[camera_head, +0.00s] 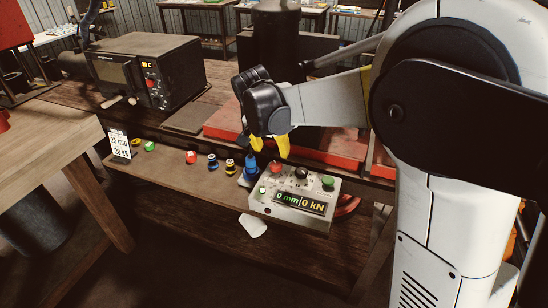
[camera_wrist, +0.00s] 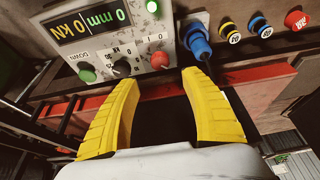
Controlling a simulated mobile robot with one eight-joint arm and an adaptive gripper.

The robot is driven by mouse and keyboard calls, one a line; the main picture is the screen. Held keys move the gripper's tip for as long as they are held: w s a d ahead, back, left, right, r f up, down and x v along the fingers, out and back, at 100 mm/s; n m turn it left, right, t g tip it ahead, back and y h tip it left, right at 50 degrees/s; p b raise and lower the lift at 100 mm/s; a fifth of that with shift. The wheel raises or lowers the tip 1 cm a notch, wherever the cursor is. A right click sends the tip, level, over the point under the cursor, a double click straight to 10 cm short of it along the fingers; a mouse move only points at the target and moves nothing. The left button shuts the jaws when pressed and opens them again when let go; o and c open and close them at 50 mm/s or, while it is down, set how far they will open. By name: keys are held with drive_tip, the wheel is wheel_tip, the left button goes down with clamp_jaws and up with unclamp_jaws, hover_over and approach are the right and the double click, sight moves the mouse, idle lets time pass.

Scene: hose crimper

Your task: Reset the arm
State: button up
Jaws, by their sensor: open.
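My gripper (camera_head: 270,145) is in the middle of the head view, with its two yellow fingers pointing down. It is above and just behind the control box (camera_head: 265,207). In the wrist view the fingers of my gripper (camera_wrist: 160,78) are spread apart with nothing between them. The control box also shows upside down in the wrist view (camera_wrist: 98,42). Its display reads 0 mm and 0 kN. It carries a red, a black and a green knob. A blue fitting (camera_head: 250,168) stands to the left of the box; in the wrist view the blue fitting (camera_wrist: 197,42) is just beyond the fingertips.
Several small coloured dies, among them a red one (camera_head: 191,157), line the shelf left of the box. A sign (camera_head: 120,144) reads 25 mm, 20 kN. A black instrument (camera_head: 145,70) stands at the back left. A red machine base (camera_head: 335,148) lies behind my gripper.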

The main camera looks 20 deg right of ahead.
drive_tip(key=shift+v, duration=0.85)
drive_tip(key=s+d+r+n+t+y, duration=0.1)
drive_tip(key=s+r+n, duration=0.15)
drive_tip(key=s, duration=0.45)
drive_tip(key=s+d+r+n+t+y, duration=0.1)
drive_tip(key=s+d+r, duration=0.15)
drive_tip(key=s, duration=0.45)
drive_tip(key=s+f+n+t, duration=0.1)
drive_tip(key=s+f+n, duration=0.2)
drive_tip(key=s, duration=0.9)
drive_tip(key=shift+a+n+t+y, duration=0.3)
drive_tip(key=shift+a+n+y, duration=0.1)
drive_tip(key=shift+n, duration=0.05)
